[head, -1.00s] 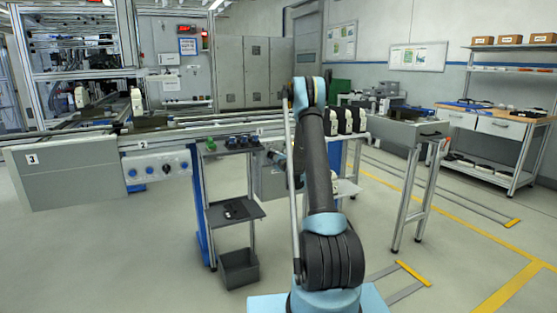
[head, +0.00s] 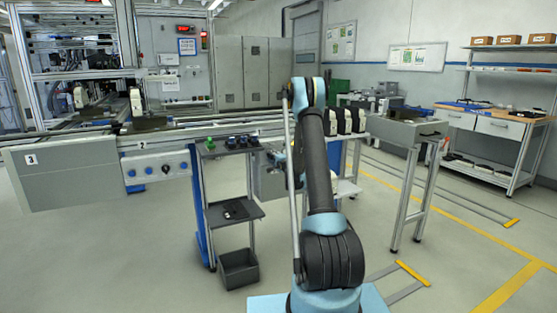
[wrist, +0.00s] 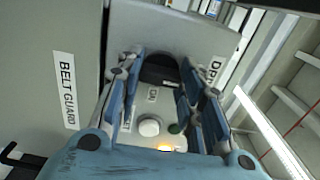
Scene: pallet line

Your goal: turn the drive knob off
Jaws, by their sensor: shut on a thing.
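In the wrist view, a dark drive knob (wrist: 160,72) sits on a grey control panel (wrist: 152,105). A label (wrist: 213,72) starting "DR" is partly covered by the right finger. My gripper (wrist: 159,80) has a blue finger on each side of the knob and is shut on it. The fingers cover the knob's sides, and I cannot read its setting. In the head view, my arm hides most of the gripper and the knob.
Below the knob are a white button (wrist: 149,127), a small green button (wrist: 174,128) and a lit amber lamp (wrist: 165,147). A "BELT GUARD" panel (wrist: 66,90) stands close on the left. In the head view, a shelf stand (head: 233,210) is left of my arm.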

